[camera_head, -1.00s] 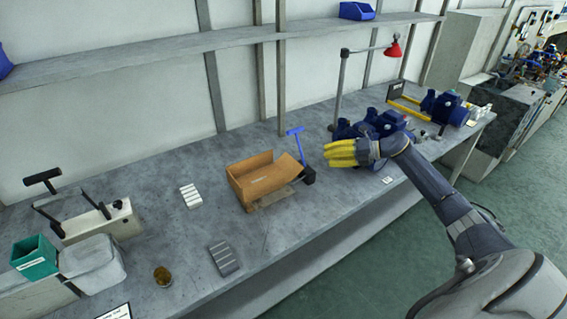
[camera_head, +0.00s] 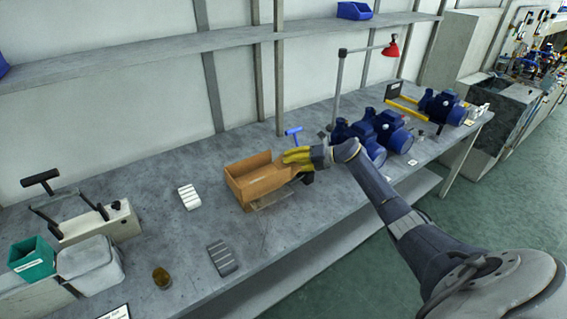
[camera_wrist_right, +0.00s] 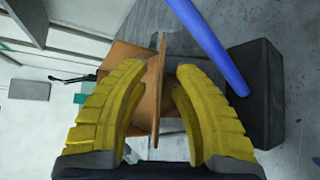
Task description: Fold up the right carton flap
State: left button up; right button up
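The open brown carton (camera_head: 262,182) stands on the bench in the middle of the head view. My right gripper (camera_head: 290,159), with yellow fingers, is at the carton's right side and partly covers the flap there. In the right wrist view, the right carton flap (camera_wrist_right: 158,95) shows nearly edge-on between the two fingers of the right gripper (camera_wrist_right: 160,88). The fingers are apart, with a visible gap on each side of the flap. The carton body (camera_wrist_right: 125,62) is behind and left of the flap. My left gripper is in neither view.
A blue-handled tool (camera_wrist_right: 212,45) with a black block (camera_wrist_right: 257,95) stands close right of the gripper. Blue pumps (camera_head: 372,133) stand further right. A white ribbed block (camera_head: 189,197) and a grey ribbed block (camera_head: 222,258) lie left of the carton, with bare bench between.

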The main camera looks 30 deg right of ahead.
jog(key=shift+x, duration=1.4)
jog(key=shift+c, duration=0.3)
grip_shut()
